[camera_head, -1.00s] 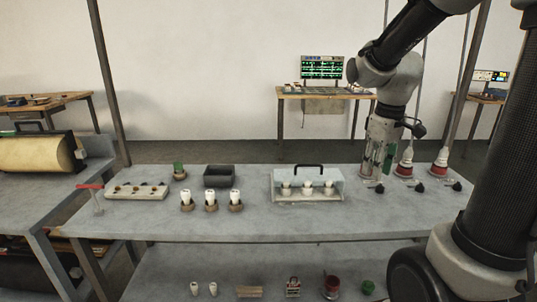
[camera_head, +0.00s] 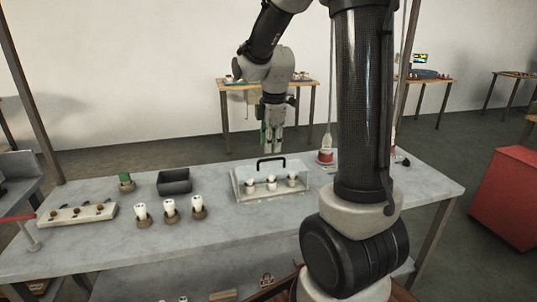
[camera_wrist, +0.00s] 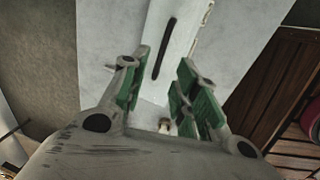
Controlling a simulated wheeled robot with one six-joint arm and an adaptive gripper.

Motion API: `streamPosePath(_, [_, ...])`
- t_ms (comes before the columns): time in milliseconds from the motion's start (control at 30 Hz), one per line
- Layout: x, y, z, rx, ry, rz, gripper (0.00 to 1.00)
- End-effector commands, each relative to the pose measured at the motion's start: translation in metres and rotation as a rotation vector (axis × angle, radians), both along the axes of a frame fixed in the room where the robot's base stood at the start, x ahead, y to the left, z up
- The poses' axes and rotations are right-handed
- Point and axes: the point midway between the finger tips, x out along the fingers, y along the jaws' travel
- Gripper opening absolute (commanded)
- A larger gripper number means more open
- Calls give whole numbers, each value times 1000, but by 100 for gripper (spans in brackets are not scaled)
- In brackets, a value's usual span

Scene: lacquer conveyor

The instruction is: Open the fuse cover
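The fuse cover (camera_head: 298,171) is a clear box with a black handle (camera_head: 270,160) on top. It sits closed on the grey table, with white fuses (camera_head: 271,183) visible inside. In the wrist view the handle (camera_wrist: 164,48) shows as a dark bar on the pale cover, beyond and between the fingers. My gripper (camera_head: 272,150) points down near the handle, apparently above or behind it. Its green-padded fingers (camera_wrist: 162,88) are spread apart with nothing held between them.
Several white fuses in brown holders (camera_head: 170,208), a dark tray (camera_head: 174,182) and a pale board (camera_head: 77,214) stand left of the cover. Red-based plugs with cords (camera_head: 325,157) stand to the right. A red cabinet (camera_head: 503,195) is at far right.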

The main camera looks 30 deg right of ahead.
Motion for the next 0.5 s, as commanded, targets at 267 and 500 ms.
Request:
streamPosePath(267, [8, -2, -41, 0, 1, -1, 30])
streamPosePath(500, [9, -3, -48, 0, -1, -2, 30])
